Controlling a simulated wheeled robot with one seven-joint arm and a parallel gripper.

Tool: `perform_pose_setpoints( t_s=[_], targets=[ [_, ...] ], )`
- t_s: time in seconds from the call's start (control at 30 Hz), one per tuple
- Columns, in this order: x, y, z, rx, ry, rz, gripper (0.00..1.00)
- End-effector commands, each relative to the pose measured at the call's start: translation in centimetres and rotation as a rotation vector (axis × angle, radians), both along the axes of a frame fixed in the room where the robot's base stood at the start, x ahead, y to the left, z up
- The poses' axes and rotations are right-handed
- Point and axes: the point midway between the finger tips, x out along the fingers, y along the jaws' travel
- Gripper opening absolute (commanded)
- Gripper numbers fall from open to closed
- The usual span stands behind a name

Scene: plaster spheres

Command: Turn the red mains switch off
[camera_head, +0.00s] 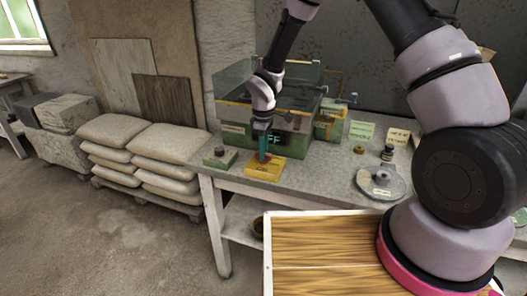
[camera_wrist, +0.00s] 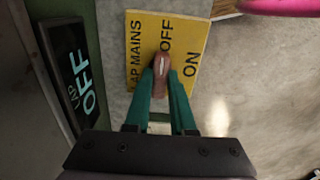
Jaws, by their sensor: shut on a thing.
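The yellow mains switch box (camera_head: 265,168) sits on the front edge of the grey bench. In the wrist view its yellow plate (camera_wrist: 190,40) reads "AP MAINS", "OFF" and "ON". The red-brown switch lever (camera_wrist: 161,66) stands between my green fingertips, its end by the word "OFF". My gripper (camera_head: 263,152), also in the wrist view (camera_wrist: 160,85), is shut on the lever from above. The lever's base is partly hidden by the fingers. A dark display (camera_wrist: 75,75) beside the box shows "OFF" in pale green letters.
A glass-walled tank (camera_head: 290,90) stands behind the switch box. A small grey-green box (camera_head: 220,157) is to its left. A round grey plate (camera_head: 380,184) and a small dark bottle (camera_head: 387,154) are on the bench to the right. Stacked sacks (camera_head: 150,150) lie left of the bench.

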Motion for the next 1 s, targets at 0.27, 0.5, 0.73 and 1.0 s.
perform_pose_setpoints(
  t_s=[0.27, 0.5, 0.73, 1.0],
  targets=[
    [0.0, 0.0, 0.0, 0.000, -0.001, 0.000, 0.53],
    [0.1, 0.0, 0.6, 0.001, -0.003, 0.000, 0.53],
    [0.2, 0.0, 4.6, 0.002, -0.005, -0.001, 0.53],
    [0.1, 0.0, 9.4, 0.002, -0.004, -0.001, 0.53]
  ],
)
